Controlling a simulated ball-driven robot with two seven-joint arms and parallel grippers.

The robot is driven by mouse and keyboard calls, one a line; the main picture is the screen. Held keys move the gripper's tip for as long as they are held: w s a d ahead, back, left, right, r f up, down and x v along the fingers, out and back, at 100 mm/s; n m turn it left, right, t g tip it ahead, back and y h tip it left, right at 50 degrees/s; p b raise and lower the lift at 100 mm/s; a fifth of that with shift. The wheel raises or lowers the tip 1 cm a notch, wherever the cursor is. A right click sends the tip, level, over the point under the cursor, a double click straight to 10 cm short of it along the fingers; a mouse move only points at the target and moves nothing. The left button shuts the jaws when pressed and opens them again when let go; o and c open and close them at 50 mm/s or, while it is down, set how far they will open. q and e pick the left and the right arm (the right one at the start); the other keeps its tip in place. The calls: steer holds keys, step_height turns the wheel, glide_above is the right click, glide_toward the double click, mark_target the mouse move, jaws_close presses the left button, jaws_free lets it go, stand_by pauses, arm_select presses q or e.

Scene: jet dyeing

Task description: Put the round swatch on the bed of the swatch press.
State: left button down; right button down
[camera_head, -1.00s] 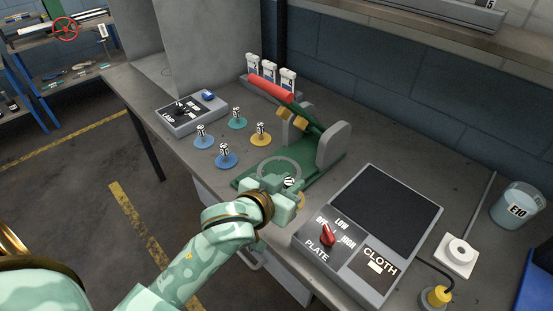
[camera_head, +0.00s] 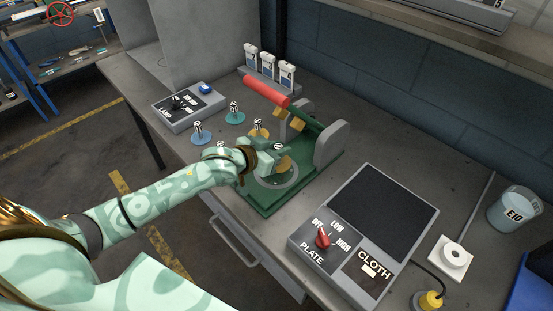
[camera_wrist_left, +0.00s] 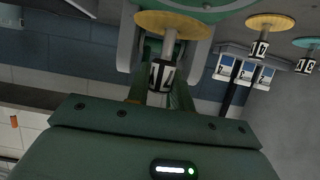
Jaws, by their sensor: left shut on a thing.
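My left gripper (camera_head: 277,149) is shut on the stem of a round yellow swatch (camera_head: 285,164). In the left wrist view the swatch's flat disc (camera_wrist_left: 172,24) shows with its dark-and-white marked knob (camera_wrist_left: 160,75) between the fingers. The swatch press (camera_head: 257,200) has a green base, a red-handled lever (camera_head: 266,92) that is raised, and a round bed with a grey ring (camera_head: 292,180). The held swatch is over the bed area. The gripper partly hides the bed, and I cannot tell whether the disc touches it. My right gripper is not in view.
Other swatches stand left of the press: blue (camera_head: 200,138), teal (camera_head: 235,117) and yellow (camera_head: 259,130), with another blue mostly hidden by my gripper. A lamp control box (camera_head: 190,108) is at back left. A plate heater (camera_head: 370,215) stands right of the press.

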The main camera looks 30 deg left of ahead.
arm_select(q)
steer(key=f, duration=0.2)
steer(key=f+b, duration=0.1)
steer(key=shift+w+a+f, duration=0.2)
steer(key=shift+a+f, duration=0.15)
steer(key=shift+a, duration=0.05)
steer(key=shift+f, duration=0.1)
steer(key=shift+f, duration=0.15)
steer(key=c, duration=1.2)
jaws_free()
steer(key=shift+c, duration=0.2)
steer(key=p+v, duration=0.2)
steer(key=v, duration=1)
steer(key=shift+p, duration=0.3)
